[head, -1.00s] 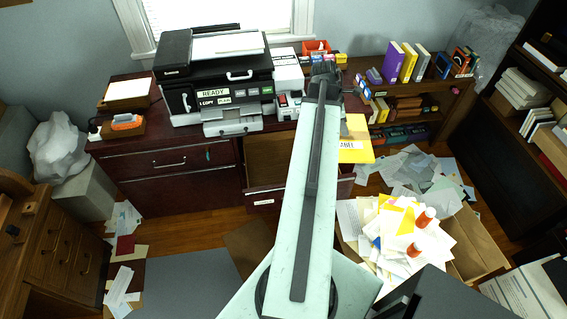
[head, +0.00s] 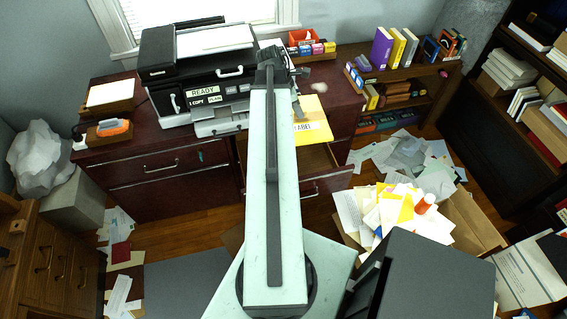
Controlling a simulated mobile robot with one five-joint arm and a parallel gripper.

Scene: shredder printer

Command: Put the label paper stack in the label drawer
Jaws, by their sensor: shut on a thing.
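The yellow label paper stack (head: 316,112), with a white LABEL tag, is held in the air at the end of my arm. My gripper (head: 297,103) is shut on its left edge; the arm hides part of the grip. An open drawer (head: 325,160) sticks out of the dark red desk below the stack. In the head view the stack appears just above and behind the drawer opening, apart from it. My arm hides the drawer's left part.
The black printer (head: 205,75) stands on the desk left of my arm. A bookshelf (head: 405,100) stands to the right. A box (head: 470,225) heaped with papers sits on the floor right of the drawer, with loose papers around it.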

